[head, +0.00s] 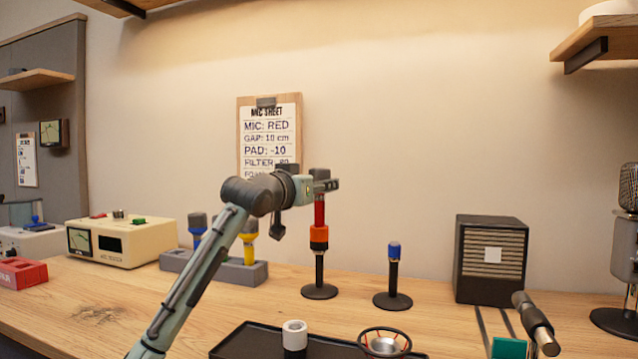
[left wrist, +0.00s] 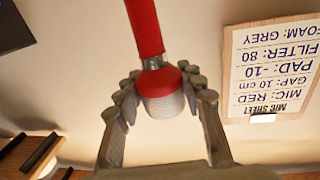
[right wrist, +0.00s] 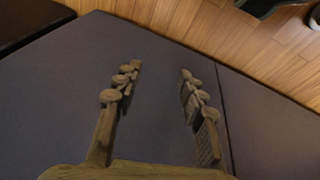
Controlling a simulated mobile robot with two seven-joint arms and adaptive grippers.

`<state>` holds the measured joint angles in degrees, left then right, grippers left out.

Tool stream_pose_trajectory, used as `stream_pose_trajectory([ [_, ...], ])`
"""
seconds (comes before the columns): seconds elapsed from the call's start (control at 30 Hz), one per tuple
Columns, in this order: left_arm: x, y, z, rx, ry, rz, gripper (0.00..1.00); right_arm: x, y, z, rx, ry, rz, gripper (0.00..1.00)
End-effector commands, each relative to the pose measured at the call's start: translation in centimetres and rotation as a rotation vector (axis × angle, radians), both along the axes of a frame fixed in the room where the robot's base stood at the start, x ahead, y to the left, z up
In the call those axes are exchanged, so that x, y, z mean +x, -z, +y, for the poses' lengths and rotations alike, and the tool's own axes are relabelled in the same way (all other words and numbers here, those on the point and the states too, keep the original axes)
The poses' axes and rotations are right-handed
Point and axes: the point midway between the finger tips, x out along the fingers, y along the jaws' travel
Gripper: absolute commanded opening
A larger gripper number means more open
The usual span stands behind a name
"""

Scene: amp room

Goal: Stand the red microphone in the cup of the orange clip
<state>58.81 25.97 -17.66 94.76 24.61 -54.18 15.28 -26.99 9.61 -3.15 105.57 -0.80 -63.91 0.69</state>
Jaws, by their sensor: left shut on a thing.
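The red microphone (head: 320,211) hangs upright with its handle down in the head view. Its lower end meets the orange clip (head: 319,235) on a black stand; whether it is seated in the cup or just above it, I cannot tell. My left gripper (head: 324,182) is shut on the microphone's head end. In the left wrist view the microphone's grey mesh head (left wrist: 163,106) and red collar lie between the fingers, and the red handle (left wrist: 145,28) runs out of the top. My right gripper (right wrist: 158,88) is open and empty in the right wrist view.
A blue-topped stand (head: 393,275) is to the right. A grey rack (head: 255,274) with blue and yellow microphones stands left. A clipboard (head: 243,140) hangs behind.

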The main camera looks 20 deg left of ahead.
Motion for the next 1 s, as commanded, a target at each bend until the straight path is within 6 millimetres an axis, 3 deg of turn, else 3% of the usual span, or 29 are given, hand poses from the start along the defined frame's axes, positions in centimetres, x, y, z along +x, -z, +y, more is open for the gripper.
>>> stream_pose_trajectory([
  [0.23, 0.0, 0.0, 0.0, 0.000, 0.000, -0.001, 0.00, 0.1, -0.2, 0.0, 0.000, 0.000, -0.004, 0.40],
  [0.27, 0.0, 0.0, 0.0, 0.000, 0.000, -0.001, 0.42, 0.1, -0.2, 0.0, -0.001, 0.000, -0.003, 0.40],
  [0.43, 0.0, 0.0, 0.0, 0.000, 0.000, -0.001, 0.63, -0.2, 0.0, -0.1, -0.001, 0.001, 0.003, 0.40],
  [0.77, -0.2, 0.1, 0.0, 0.000, 0.000, 0.002, 0.63, -0.3, 0.2, -0.5, -0.009, 0.001, 0.007, 0.40],
  [1.0, -3.7, 0.1, 0.7, 0.002, -0.001, 0.000, 0.63, -0.2, 0.1, -0.3, -0.005, 0.001, 0.004, 0.40],
])
